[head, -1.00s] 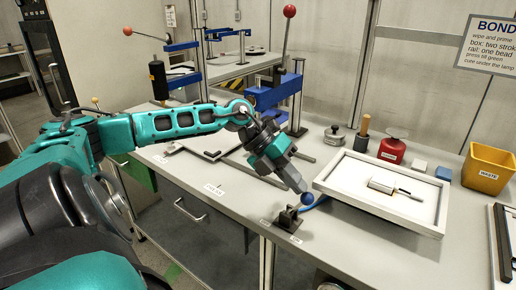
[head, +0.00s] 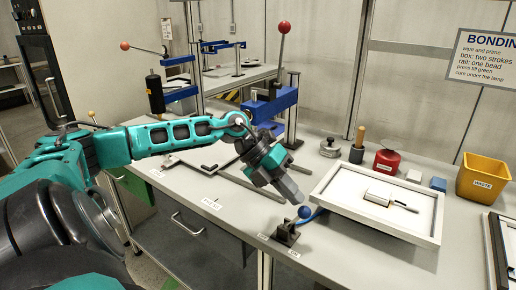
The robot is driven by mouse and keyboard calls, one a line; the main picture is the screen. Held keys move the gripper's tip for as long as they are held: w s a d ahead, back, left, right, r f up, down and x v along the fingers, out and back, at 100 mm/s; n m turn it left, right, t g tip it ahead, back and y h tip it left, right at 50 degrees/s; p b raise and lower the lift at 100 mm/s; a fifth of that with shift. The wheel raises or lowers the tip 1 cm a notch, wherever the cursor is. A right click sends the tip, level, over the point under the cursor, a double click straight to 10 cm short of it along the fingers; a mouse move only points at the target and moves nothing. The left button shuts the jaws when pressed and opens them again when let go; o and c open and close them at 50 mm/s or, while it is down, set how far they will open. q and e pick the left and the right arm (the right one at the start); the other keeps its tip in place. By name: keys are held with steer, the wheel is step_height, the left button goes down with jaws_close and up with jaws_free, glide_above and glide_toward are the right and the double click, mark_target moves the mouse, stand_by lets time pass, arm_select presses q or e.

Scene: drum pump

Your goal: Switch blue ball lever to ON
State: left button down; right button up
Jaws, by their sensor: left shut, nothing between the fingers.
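The blue ball lever (head: 305,212) stands on a small black base (head: 285,234) near the bench's front edge. Its blue ball is at the upper right of the base. Small white labels (head: 293,254) lie in front of the base; their print is too small to read. My left gripper (head: 300,198) is shut and empty, pointing down and right. Its tips are just above and left of the ball; I cannot tell whether they touch it. My right gripper is not in view.
A white-framed tray (head: 432,240) holding a small part sits right of the lever. A blue press (head: 272,105) with a red-ball handle (head: 284,27) stands behind my left gripper. A red container (head: 388,160) and a yellow bin (head: 484,178) are at the back right.

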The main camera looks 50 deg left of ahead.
arm_select(q)
steer(key=s+a+r, duration=0.2)
steer(key=r, duration=0.3)
steer(key=s+a+r, duration=0.1)
steer(key=a+r, duration=0.2)
steer(key=r, duration=0.3)
steer(key=shift+s+b, duration=0.3)
steer(key=shift+s, duration=0.1)
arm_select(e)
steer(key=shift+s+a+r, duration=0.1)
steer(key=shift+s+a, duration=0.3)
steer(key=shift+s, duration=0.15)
arm_select(q)
steer(key=shift+d, duration=0.1)
